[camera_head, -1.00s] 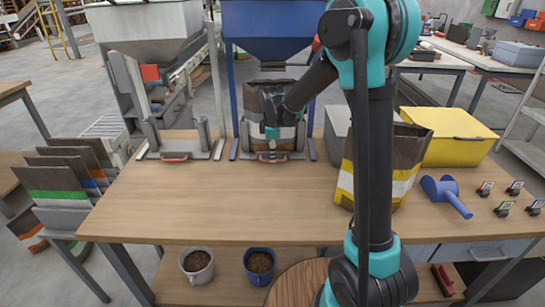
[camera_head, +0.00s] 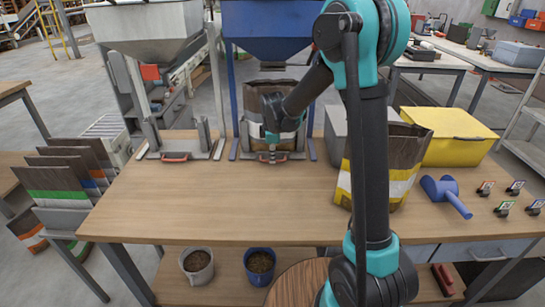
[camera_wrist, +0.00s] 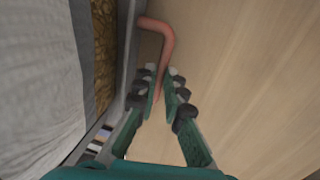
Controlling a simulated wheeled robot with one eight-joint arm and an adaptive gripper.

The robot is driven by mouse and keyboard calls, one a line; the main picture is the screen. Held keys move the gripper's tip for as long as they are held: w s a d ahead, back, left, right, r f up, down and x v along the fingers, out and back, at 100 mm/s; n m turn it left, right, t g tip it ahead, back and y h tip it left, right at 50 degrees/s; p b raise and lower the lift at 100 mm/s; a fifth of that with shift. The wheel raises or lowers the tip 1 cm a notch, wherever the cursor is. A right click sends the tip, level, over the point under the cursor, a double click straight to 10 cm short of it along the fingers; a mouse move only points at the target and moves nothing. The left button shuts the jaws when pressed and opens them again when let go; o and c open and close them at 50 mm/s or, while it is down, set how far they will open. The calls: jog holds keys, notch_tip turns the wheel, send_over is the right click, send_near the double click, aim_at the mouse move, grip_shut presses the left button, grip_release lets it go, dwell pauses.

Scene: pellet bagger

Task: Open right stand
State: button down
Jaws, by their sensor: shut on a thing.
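The right stand (camera_head: 311,147) is under the blue hopper (camera_head: 270,20) at the back of the table, and an open bag (camera_head: 291,97) stands upright in it. My gripper (camera_wrist: 162,78) is in front of this stand, low over the table. In the wrist view its fingers are closed around the red bent handle (camera_wrist: 167,32) of the stand. The bag's pale side and brown contents show to the left there. In the head view my wrist covers part of the bag and handle.
The left stand (camera_head: 175,157) with its own red handle is empty. A brown bag with a yellow band (camera_head: 402,187), a yellow bin (camera_head: 455,150) and a blue scoop (camera_head: 446,193) are on the right. The table's front middle is clear.

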jog(key=s, duration=2.3)
jog(key=shift+s, duration=0.3)
jog(key=c, duration=1.6)
grip_release()
notch_tip(320, 180, up, 12)
jog(key=s, duration=0.2)
